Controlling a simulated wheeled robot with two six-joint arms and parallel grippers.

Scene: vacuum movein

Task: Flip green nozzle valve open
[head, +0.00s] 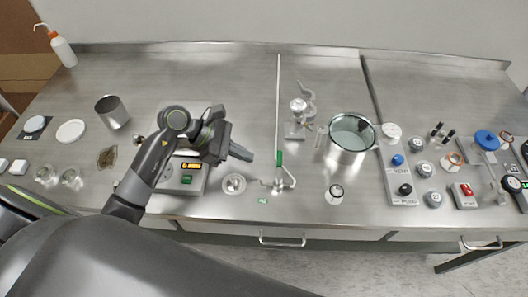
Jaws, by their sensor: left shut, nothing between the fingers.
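A small green lever (279,158) stands upright at the top of a slim metal nozzle fitting (279,183) near the bench's front edge, in the middle of the head view. A small green tag (263,200) lies on the bench just in front of the fitting. My left gripper (248,155) is shut and empty. It points right, and its tips are just left of the green lever, with a small gap showing in the picture. I cannot tell its height over the bench. My right gripper is not in view.
A device with a lit display (190,180) sits below my left wrist. A small round metal part (233,184) is left of the fitting. A glass-topped metal vessel (350,138) and a valve panel (398,170) stand to the right. The bench behind is mostly clear.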

